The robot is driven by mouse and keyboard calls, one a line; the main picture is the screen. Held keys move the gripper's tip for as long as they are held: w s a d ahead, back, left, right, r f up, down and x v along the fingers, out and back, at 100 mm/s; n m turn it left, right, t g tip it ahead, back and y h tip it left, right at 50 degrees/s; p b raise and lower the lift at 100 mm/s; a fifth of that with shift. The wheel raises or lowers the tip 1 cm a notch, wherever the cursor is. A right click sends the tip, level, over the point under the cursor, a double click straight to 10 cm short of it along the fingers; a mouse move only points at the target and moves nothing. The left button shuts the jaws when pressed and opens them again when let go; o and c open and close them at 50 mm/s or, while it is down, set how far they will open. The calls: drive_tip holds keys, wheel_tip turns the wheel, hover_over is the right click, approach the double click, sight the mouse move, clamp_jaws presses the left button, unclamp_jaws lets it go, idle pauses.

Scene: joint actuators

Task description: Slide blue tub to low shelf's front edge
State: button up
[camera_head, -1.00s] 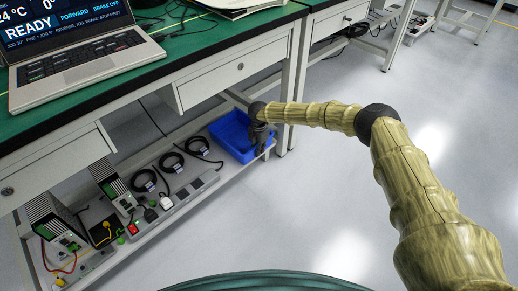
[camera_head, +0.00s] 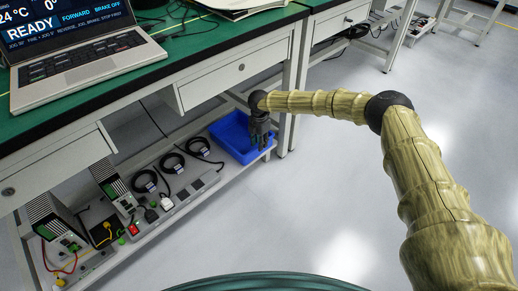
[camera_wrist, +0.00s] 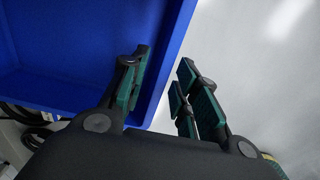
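The blue tub (camera_head: 232,139) sits upright at the right end of the low shelf (camera_head: 182,207) under the bench, close to the shelf's front edge. My gripper (camera_head: 260,144) hangs fingers-down at the tub's right-hand side. In the wrist view the tub (camera_wrist: 75,45) fills the upper left and looks empty where visible. My gripper (camera_wrist: 163,92) is open there, with one finger over the tub's inside and the other outside its wall. The wall passes between them with visible gaps. How deep the fingers reach is unclear.
Left of the tub on the shelf lie several black cable coils (camera_head: 172,162), a power strip (camera_head: 180,198) and boxed electrical units (camera_head: 113,188). A bench leg (camera_head: 288,110) stands just right of the tub. The floor (camera_head: 330,190) in front is clear.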

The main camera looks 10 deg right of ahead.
wheel_tip(320, 180, up, 6)
drive_tip(key=shift+r, duration=0.1)
drive_tip(key=shift+a, duration=0.15)
idle(0.5)
